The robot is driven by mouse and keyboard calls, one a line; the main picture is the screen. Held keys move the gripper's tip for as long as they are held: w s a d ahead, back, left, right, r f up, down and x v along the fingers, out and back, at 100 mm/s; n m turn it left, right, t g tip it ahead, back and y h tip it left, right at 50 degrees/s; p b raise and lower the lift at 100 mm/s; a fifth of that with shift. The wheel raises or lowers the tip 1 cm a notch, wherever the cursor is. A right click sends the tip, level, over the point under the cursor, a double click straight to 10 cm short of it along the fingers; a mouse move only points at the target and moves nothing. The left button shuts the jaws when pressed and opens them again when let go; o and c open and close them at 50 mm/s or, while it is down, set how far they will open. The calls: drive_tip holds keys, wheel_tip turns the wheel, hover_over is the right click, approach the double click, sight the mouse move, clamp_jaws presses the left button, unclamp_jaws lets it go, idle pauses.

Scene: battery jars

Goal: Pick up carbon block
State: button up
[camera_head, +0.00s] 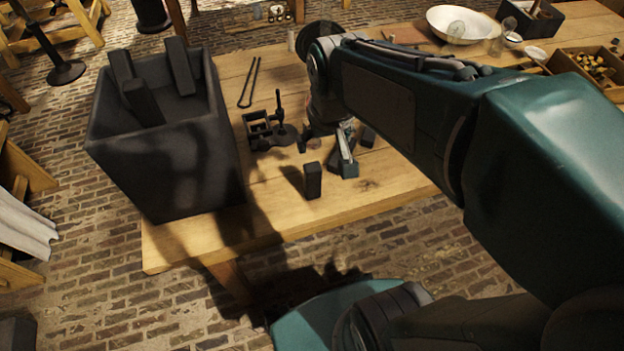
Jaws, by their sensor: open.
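A dark carbon block (313,181) stands upright near the front edge of the wooden table. More carbon blocks (180,66) stick up out of a large dark jar (170,165) at the table's left end.
A small dark metal fixture (268,132) and black tongs (249,82) lie behind the upright block. A white bowl (461,24) and a wooden box of brass pieces (595,66) are at the far right. The table front (215,232) is bare.

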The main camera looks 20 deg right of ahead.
sight(312, 166)
drive_tip(key=w+f+g, duration=0.1)
drive_tip(key=w+f, duration=0.3)
drive_tip(key=f, duration=0.1)
drive_tip(key=w+f+g, duration=0.1)
drive_tip(key=w+f, duration=0.1)
drive_tip(key=f, duration=0.1)
drive_tip(key=shift+w+g, duration=0.3)
drive_tip(key=shift+w, duration=0.05)
wheel_tip(312, 166, down, 11)
drive_tip(key=shift+r, duration=0.1)
clamp_jaws()
